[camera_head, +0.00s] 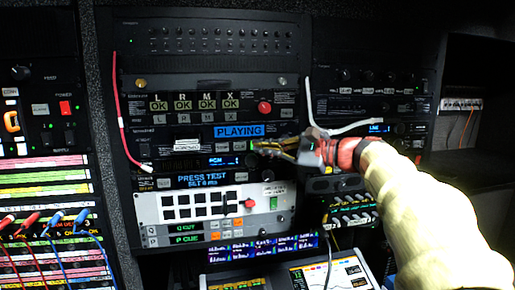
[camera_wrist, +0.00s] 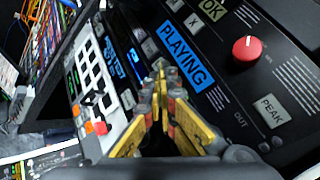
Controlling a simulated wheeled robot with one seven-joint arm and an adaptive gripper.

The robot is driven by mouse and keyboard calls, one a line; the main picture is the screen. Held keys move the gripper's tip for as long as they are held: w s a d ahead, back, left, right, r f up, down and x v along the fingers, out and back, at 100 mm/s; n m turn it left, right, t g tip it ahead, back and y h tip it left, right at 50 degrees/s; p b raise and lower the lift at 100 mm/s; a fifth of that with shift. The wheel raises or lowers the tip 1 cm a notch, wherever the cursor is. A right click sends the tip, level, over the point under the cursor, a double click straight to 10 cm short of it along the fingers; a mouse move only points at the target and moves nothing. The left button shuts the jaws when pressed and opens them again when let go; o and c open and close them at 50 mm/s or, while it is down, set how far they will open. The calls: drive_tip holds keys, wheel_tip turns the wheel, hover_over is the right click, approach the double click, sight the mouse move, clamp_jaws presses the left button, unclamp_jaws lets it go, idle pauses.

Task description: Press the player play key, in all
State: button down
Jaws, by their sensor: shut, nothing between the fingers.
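The player unit (camera_head: 170,146) is a black rack panel with a lit blue display (camera_head: 239,131) reading PLAYING. The display also shows in the wrist view (camera_wrist: 182,57). Small pale keys (camera_head: 222,148) sit in a row below the display. My gripper (camera_head: 256,146) is shut and empty, its fingertips at the right end of this row. In the wrist view my fingertips (camera_wrist: 159,68) lie just below the display and cover part of the row. Which key is the play key, and whether the tips touch one, I cannot tell.
Above is a panel with OK lamps (camera_head: 182,105) and a red knob (camera_head: 265,108). Below are a PRESS TEST display (camera_head: 203,179) and a white panel with black keys (camera_head: 161,210). A red cable (camera_head: 122,110) and a white cable (camera_head: 308,100) hang in front of the rack.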

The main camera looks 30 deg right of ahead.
drive_tip(key=s, duration=0.2)
drive_tip(key=s+a+b, duration=0.1)
drive_tip(key=shift+s, duration=0.35)
idle(0.6)
